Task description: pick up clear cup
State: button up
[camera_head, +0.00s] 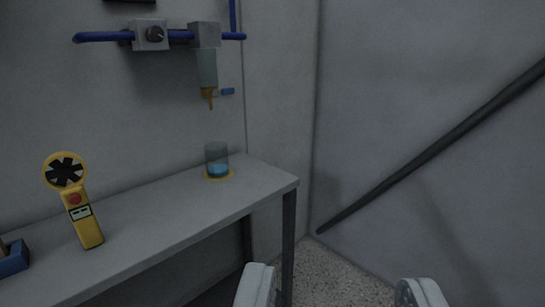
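The clear cup (217,159) stands upright near the right end of a grey table (190,210), with blue liquid or a blue bottom showing low inside it. It rests on a small yellow disc (232,176). My gripper (342,291) shows at the bottom edge, with its two pale fingers wide apart and nothing between them. The gripper is to the right of the cup and apart from it, in front of the table's right end.
A dispenser bottle (207,70) hangs on the wall above the cup, beside a blue pipe (100,37). A yellow handheld meter (82,215) and a blue object (13,259) are on the table at left. A dark handrail (430,150) runs along the right wall.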

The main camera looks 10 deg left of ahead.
aim_at(216, 152)
jog(key=i+j+u, duration=0.25)
jog(key=i+j, duration=0.65)
jog(key=i, duration=0.2)
